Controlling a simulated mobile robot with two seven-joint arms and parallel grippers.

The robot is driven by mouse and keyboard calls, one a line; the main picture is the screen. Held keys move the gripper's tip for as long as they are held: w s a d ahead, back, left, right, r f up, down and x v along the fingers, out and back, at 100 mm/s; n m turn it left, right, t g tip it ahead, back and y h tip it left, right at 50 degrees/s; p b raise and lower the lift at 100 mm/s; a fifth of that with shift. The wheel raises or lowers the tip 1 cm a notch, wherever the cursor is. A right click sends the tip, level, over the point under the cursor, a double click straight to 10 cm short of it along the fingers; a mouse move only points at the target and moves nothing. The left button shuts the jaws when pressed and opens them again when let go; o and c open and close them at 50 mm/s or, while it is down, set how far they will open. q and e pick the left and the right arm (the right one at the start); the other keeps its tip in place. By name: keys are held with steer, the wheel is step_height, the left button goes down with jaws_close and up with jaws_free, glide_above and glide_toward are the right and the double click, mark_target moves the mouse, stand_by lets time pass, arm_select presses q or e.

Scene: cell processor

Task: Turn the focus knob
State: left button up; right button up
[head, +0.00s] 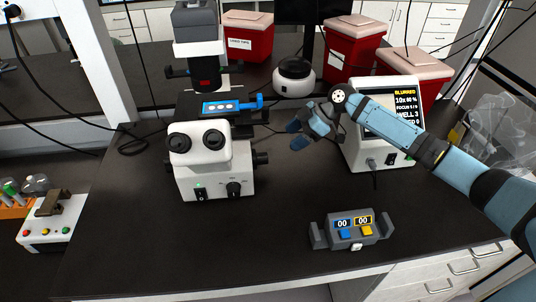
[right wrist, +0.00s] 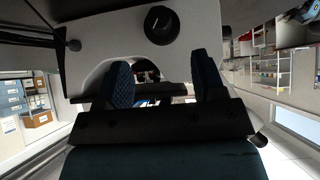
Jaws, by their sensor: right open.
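The white and black microscope (head: 212,165) stands on the dark bench left of centre in the head view. A black focus knob (head: 262,158) sticks out of its right side. A black dial (head: 234,189) is on its lower front; a black dial with a white mark also shows in the right wrist view (right wrist: 161,25). My right gripper (head: 297,134) is to the right of the side knob, apart from it, pointing at the microscope. Its blue fingers are open, with a dark round part (right wrist: 147,70) beyond the gap between them in the right wrist view (right wrist: 162,78).
A screen (head: 392,120) behind my right arm reads BLURRED. A grey counter with two displays (head: 352,230) sits at the front right. Red bins (head: 355,45) and a round white device (head: 293,78) stand behind. The bench front centre is clear.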

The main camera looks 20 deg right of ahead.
steer(key=p+x, duration=0.1)
steer(key=x, duration=0.8)
steer(key=shift+w+a+f, duration=0.2)
steer(key=shift+w+a+f+p, duration=0.1)
steer(key=shift+a+f+p, duration=0.2)
steer(key=shift+a+f, duration=0.1)
arm_select(q)
steer(key=shift+w+a+r, duration=0.15)
steer(key=shift+w+r, duration=0.1)
steer(key=shift+r, duration=0.2)
steer(key=shift+w+a+r, duration=0.1)
steer(key=shift+w+r, duration=0.1)
steer(key=shift+r, duration=0.25)
arm_select(e)
steer(key=shift+d, duration=0.1)
steer(key=c, duration=0.9)
